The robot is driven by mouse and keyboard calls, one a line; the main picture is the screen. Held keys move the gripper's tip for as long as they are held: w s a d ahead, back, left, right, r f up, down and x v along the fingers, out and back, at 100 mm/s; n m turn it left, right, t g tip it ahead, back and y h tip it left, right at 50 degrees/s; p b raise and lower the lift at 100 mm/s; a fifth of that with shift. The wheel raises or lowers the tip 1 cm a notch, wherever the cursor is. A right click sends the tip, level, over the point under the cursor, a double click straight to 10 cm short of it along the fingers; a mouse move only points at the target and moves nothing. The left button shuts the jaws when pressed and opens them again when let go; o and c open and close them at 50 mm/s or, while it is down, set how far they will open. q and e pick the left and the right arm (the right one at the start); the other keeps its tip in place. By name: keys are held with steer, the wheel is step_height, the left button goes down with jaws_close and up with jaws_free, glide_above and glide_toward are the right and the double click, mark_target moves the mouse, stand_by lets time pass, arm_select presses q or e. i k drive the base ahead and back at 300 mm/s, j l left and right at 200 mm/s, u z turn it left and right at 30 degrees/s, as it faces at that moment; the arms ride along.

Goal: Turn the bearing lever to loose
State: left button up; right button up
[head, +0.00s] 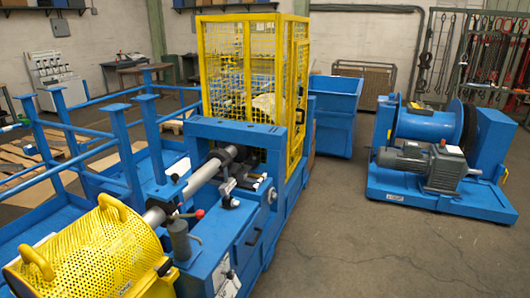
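A blue machine frame (262,230) stands in the middle foreground with a grey shaft (200,181) lying along it. A lever with a red grip (200,214) sticks out beside a grey upright cylinder (179,240) near the shaft's front end. Neither of my grippers is in view.
A yellow perforated guard (95,255) covers the front left end. A yellow mesh cage (238,70) stands behind the shaft. Blue rails (115,135) run along the left. A motor and drum unit (430,160) stands at right, with clear floor (345,235) between.

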mark_target(242, 165)
steer(key=i+u, duration=0.15)
steer(key=i, duration=0.35)
steer(key=i+l+u, duration=0.2)
steer(key=i, duration=0.35)
steer(key=i+l+u, duration=0.1)
steer(key=u, duration=0.35)
steer(key=i+l+u, duration=0.1)
steer(key=u, duration=0.4)
steer(key=i+l+u, duration=0.2)
steer(key=l, duration=0.15)
steer(key=l+u, duration=0.2)
steer(key=i+l+u, duration=0.15)
steer(key=l, duration=0.35)
steer(key=i+l, duration=0.1)
steer(key=l, duration=0.7)
steer(key=i+l+u, duration=0.15)
steer(key=l, duration=0.6)
steer(key=i+l, duration=0.1)
steer(key=l, duration=0.7)
steer(key=u, duration=0.05)
